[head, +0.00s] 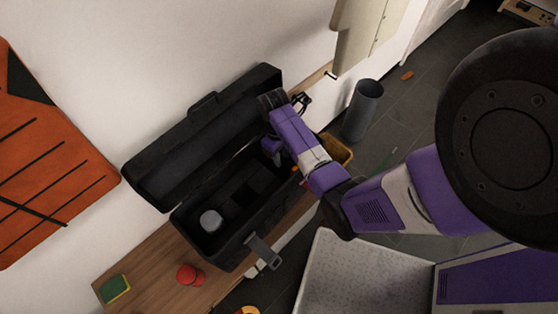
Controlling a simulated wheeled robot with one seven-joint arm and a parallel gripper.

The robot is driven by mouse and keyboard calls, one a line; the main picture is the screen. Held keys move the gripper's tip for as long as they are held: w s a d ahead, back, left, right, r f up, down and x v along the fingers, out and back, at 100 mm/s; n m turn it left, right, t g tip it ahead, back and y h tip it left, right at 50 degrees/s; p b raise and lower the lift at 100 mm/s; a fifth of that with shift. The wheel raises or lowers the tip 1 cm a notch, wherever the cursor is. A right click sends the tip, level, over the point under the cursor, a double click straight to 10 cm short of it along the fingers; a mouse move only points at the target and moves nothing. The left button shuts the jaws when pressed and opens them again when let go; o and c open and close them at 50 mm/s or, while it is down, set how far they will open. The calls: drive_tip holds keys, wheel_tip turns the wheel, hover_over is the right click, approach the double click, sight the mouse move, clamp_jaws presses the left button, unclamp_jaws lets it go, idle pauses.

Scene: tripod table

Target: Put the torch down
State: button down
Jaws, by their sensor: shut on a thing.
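My gripper (301,103) is a small dark shape at the far end of my purple arm, above the right end of an open black toolbox (237,238). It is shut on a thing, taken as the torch. The torch itself cannot be made out; my gripper and wrist hide it. The toolbox stands on a wooden table (150,262) against the wall, its lid (205,140) tipped back. A grey round thing (211,220) lies inside at the left end.
A red object (188,275) and a green-yellow sponge (115,289) stand on the table's near left part, with bare wood around them. A toolbox latch (263,251) sticks out at the front.

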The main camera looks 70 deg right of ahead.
drive_tip(key=shift+f, duration=0.5)
drive_tip(key=shift+r, duration=0.1)
drive_tip(key=c, duration=1.1)
unclamp_jaws()
drive_tip(key=r, duration=0.4)
drive_tip(key=w+r, duration=0.1)
drive_tip(key=r, duration=0.7)
drive_tip(key=shift+w+d, duration=0.15)
drive_tip(key=shift+d, duration=0.15)
